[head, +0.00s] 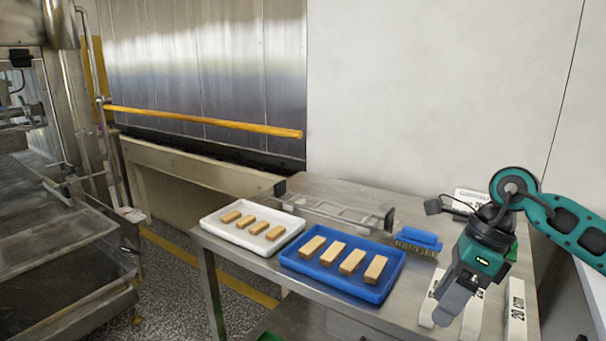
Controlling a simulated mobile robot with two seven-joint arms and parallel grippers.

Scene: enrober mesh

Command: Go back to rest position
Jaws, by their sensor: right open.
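My right gripper (453,300) is at the right of the head view, on the green and black arm that comes in from the right edge. It points down over the right part of the metal table (330,320). It is open, and I see nothing held in it. Whether its fingertips touch the table or the white strips there, I cannot tell. My left gripper is not in view.
A white tray (283,246) and a blue tray (395,285) hold several tan bars each. A blue brush (420,238) and a clear frame (335,212) lie behind. A white "20 cm" strip (516,305) is right of the gripper. Metal machinery (60,280) stands left.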

